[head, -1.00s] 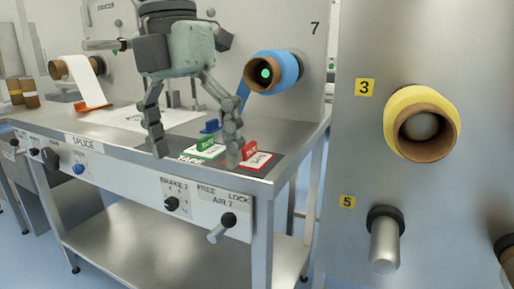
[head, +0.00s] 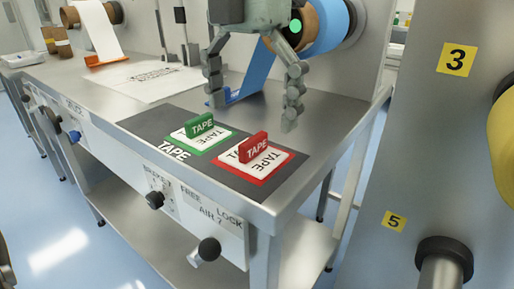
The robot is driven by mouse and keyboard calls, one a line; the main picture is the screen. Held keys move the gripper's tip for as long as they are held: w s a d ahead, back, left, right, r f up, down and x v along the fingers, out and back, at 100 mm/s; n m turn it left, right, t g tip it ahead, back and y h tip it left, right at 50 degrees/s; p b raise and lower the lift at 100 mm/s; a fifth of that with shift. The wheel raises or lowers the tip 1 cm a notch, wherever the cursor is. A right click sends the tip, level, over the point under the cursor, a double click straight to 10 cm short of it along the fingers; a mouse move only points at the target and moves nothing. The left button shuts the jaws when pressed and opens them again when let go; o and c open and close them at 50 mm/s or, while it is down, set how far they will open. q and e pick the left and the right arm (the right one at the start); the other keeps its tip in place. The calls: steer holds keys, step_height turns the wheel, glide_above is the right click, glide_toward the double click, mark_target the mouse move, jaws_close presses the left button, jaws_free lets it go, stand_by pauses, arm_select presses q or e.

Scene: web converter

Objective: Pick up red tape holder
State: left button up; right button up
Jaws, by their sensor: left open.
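The red tape holder (head: 254,148) lies on the dark mat (head: 293,184) near the table's front right corner. It has a white top marked TAPE and an upright red tab. My left gripper (head: 252,112) is open and empty. Its fingers hang above and behind the red holder in the picture, apart from it, one on each side of the blue web. My right gripper does not show.
A green tape holder (head: 200,136) lies left of the red one on the same mat. A blue roll (head: 335,25) with its blue web stands behind the gripper. The steel table (head: 345,112) is bare to the right. Knobs stick out of the front panel (head: 190,205).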

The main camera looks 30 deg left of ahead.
mark_target(253, 138)
arm_select(q)
steer(key=f, duration=0.5)
steer(key=shift+w+d, duration=0.1)
steer(key=shift+w, duration=0.15)
jaws_close()
stand_by(0.4)
